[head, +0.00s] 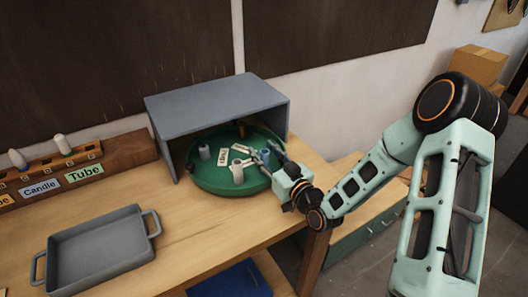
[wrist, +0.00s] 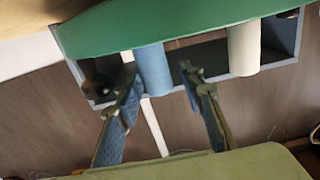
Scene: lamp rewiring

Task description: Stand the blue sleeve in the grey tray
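The blue sleeve (head: 265,156) stands on the green round turntable (head: 216,185), near its right side, at my gripper's fingertips. In the wrist view, the blue sleeve (wrist: 153,70) shows between the spread fingers, closer to the left finger. My gripper (wrist: 160,82) is open, with space on the sleeve's right side; whether a finger touches it I cannot tell. In the head view my gripper (head: 268,155) reaches in from the right and partly hides the sleeve. The grey tray (head: 62,238) with two handles lies at the front left of the bench, empty.
A grey open-fronted cover (head: 215,102) stands over the turntable. White label cards lie between. A wooden rack (head: 120,152) with labels stands at left. Bench between turntable and tray is clear.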

